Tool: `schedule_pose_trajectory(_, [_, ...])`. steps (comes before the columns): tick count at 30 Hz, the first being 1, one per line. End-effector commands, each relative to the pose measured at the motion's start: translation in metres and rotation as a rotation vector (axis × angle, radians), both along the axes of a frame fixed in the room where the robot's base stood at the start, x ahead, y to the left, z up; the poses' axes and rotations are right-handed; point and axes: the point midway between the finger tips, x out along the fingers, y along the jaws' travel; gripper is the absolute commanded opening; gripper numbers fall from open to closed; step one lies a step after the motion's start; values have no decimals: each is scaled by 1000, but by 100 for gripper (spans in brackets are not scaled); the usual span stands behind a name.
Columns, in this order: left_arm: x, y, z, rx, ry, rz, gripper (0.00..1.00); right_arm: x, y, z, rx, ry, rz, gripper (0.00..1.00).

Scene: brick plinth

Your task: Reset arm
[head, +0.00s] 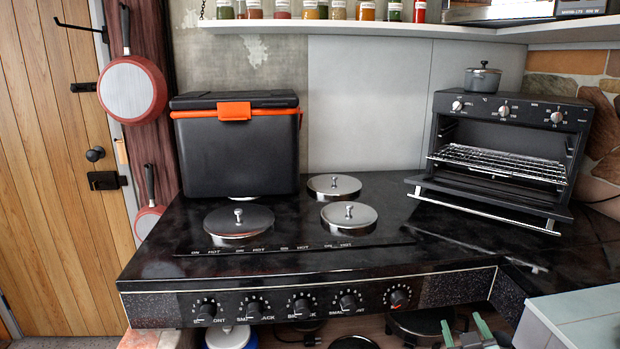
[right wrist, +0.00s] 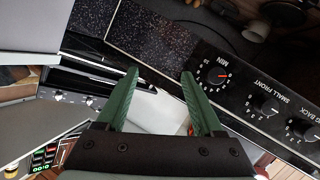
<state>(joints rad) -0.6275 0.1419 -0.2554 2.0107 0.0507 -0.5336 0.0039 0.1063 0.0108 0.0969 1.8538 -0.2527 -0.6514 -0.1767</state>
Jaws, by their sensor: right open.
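My right gripper (head: 466,331) shows at the bottom edge of the head view, right of centre, in front of and below the stove's front edge. In the right wrist view its two green fingers (right wrist: 160,78) are spread apart with nothing between them. The stove's control panel (head: 280,306) with its black knobs is left of and above the gripper. The panel also shows in the right wrist view (right wrist: 240,90), beyond the fingers. My left gripper is not in view.
The black stove top (head: 170,255) carries several round lids and a black cooler (head: 238,155) with an orange latch. A toaster oven (head: 510,145) stands open at the right with a pot (head: 482,80) on top. A light counter corner (head: 585,318) is right of the gripper.

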Motion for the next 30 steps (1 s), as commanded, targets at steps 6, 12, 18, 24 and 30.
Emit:
schedule_pose_trajectory(6, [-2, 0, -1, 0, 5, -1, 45, -91, 78, -117, 142, 202, 178, 69])
schedule_pose_trajectory(12, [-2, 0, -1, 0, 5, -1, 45, -185, 138, -182, 307, 369, 282, 69])
schedule_pose_trajectory(18, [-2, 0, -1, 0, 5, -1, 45, -275, 186, -216, 470, 520, 338, 69])
schedule_pose_trajectory(24, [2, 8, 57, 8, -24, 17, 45, -272, 170, -166, 454, 499, 304, 69])
schedule_pose_trajectory(30, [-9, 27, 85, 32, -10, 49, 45, -278, 156, -132, 443, 493, 274, 69])
